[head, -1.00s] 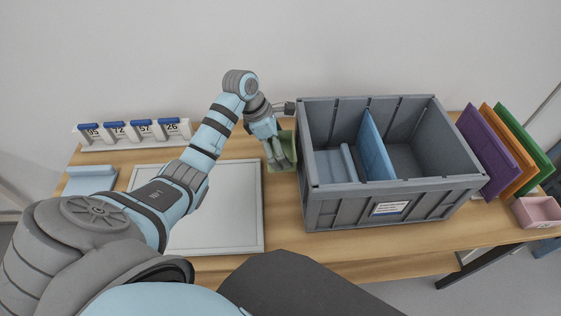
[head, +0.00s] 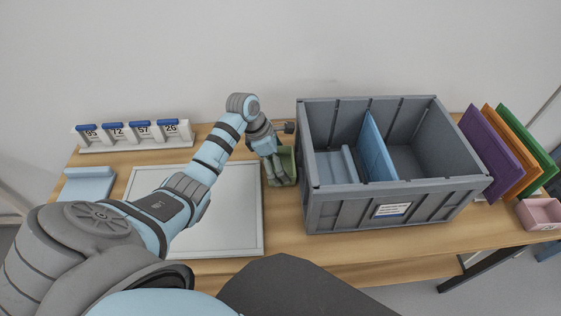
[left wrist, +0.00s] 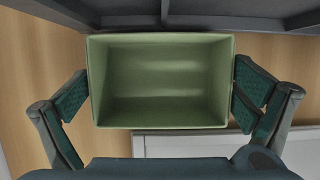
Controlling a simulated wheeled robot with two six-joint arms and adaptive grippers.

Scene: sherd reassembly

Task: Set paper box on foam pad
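A green open-topped box, which I take as the paper box (head: 286,160), is between the board and the grey crate. My left gripper (head: 278,182) is at it. My right gripper is not in view.
The grey crate (head: 400,212) with a blue divider (head: 376,147) stands close right of the box. A pale framed board (head: 230,215) lies to its left. A number stand (head: 135,144) is behind. Colored panels (head: 490,155) and a pink box (head: 541,212) are at right.

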